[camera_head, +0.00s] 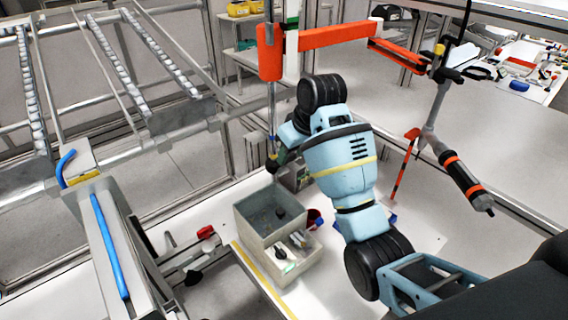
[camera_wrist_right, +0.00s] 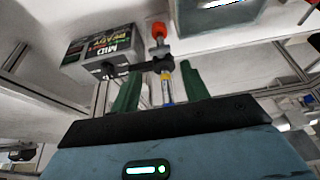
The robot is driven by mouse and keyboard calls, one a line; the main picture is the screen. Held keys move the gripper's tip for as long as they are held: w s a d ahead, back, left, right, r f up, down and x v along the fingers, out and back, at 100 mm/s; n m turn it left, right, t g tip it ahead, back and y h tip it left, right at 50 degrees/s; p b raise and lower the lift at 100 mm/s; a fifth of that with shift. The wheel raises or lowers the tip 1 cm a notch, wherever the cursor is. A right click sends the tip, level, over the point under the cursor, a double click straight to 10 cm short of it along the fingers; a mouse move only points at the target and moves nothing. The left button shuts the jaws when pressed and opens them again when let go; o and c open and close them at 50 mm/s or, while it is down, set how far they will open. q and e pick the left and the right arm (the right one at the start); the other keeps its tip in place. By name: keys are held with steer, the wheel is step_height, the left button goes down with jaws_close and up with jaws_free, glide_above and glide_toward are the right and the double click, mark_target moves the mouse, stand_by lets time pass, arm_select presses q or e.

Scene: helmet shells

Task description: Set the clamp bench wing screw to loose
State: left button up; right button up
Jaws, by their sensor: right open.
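My right gripper (camera_head: 273,162) reaches down behind the grey bin in the head view, and its fingers are small and partly hidden there. In the right wrist view its two green fingers stand apart (camera_wrist_right: 162,90). I cannot pick out the wing screw with certainty. A bench fixture with a red-ended part (camera_head: 206,232) stands at lower left. My left gripper is not in view.
A grey bin (camera_head: 246,214) with small parts stands on the white table. A dark printed box (camera_wrist_right: 105,45) is near the right gripper. An orange overhead arm (camera_head: 335,36) and a hanging tool (camera_head: 462,175) are close to my right arm. A roller rack fills the upper left.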

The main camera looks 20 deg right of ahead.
mark_target(283, 171)
steer(key=x, duration=0.7)
steer(key=shift+w+f, duration=0.2)
steer(key=shift+f, duration=0.05)
steer(key=c, duration=0.7)
